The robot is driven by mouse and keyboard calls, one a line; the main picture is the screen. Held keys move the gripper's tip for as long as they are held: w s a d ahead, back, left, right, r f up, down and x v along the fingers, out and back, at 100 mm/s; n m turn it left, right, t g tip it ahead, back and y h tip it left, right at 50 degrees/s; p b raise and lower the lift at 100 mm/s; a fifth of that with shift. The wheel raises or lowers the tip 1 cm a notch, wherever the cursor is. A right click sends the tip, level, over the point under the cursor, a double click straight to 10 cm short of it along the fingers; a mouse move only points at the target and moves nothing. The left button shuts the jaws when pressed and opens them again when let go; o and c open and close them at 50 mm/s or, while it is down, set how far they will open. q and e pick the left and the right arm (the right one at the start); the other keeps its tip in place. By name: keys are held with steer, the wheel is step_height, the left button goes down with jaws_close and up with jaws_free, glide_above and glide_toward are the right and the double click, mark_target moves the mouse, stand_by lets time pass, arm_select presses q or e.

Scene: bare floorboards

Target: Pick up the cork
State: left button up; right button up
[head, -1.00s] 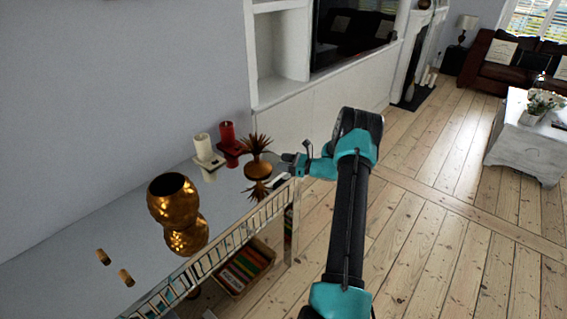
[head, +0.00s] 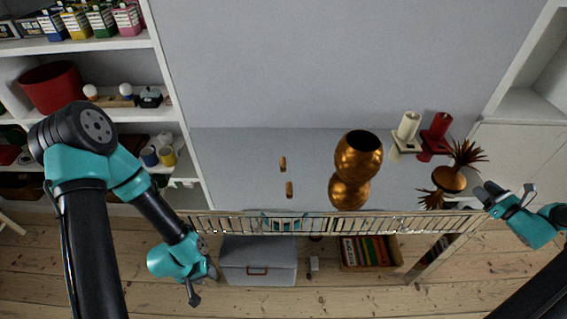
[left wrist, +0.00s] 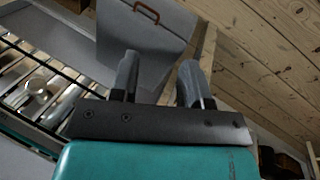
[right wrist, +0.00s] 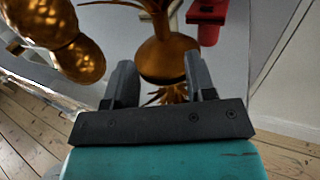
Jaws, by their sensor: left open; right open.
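A small brown cork (head: 283,163) stands on the shiny grey tabletop (head: 235,160). A second cork-like shape (head: 289,189) shows just nearer the front edge; I cannot tell whether it is another cork or a reflection. My left gripper (head: 193,296) is open and empty, low in front of the table, left of and below the cork. The left wrist view shows its fingers apart (left wrist: 160,75), with no cork in sight. My right gripper (head: 485,192) is open at the table's right end, far from the cork. Its fingers also show apart in the right wrist view (right wrist: 158,82).
A round gold vase (head: 358,153) stands right of the cork. A slatted metal rail (head: 330,224) runs along the front. A grey box (head: 258,262) sits below.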

arm_select(q)
steer(key=shift+o, duration=0.2)
steer(key=o, duration=0.6)
steer(key=shift+a, duration=0.1)
